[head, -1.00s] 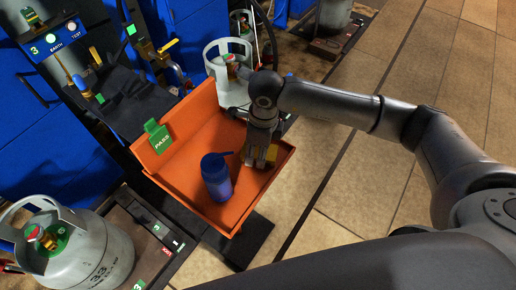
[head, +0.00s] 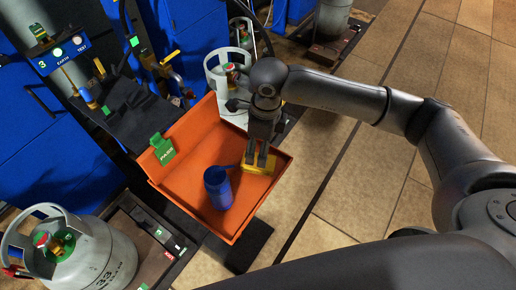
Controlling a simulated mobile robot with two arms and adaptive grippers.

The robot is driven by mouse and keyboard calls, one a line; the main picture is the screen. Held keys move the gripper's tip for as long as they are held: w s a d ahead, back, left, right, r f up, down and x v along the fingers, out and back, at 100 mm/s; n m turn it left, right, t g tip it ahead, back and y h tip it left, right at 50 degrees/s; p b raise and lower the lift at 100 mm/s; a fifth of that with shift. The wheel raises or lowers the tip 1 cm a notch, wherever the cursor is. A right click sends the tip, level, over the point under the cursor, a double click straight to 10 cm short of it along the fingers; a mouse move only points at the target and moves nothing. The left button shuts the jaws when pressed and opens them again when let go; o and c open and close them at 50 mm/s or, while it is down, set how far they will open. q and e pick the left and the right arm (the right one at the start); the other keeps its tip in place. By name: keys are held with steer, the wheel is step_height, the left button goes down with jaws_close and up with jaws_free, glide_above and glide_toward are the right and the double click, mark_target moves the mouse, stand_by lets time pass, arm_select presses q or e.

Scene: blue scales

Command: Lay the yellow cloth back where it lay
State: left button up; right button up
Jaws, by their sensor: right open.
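The yellow cloth (head: 259,169) lies in the orange tray (head: 196,178), near its right side. It looks like a small folded pad. My right gripper (head: 259,162) points down right above the cloth, its fingers apart and their tips at or just over it. I cannot tell whether the tips touch the cloth. The gripper hides part of the cloth's far edge. My left gripper is not in view.
A green PASS tag (head: 163,149) is at the tray's left wall. Grey gas cylinders stand at lower left (head: 88,258) and behind the tray (head: 222,76). Tiled floor lies right.

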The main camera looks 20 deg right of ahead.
step_height(320, 180, up, 4)
steer(key=shift+d+r+p, duration=0.1)
steer(key=shift+d+p, duration=0.05)
steer(key=shift+p, duration=0.55)
steer(key=shift+s, duration=0.15)
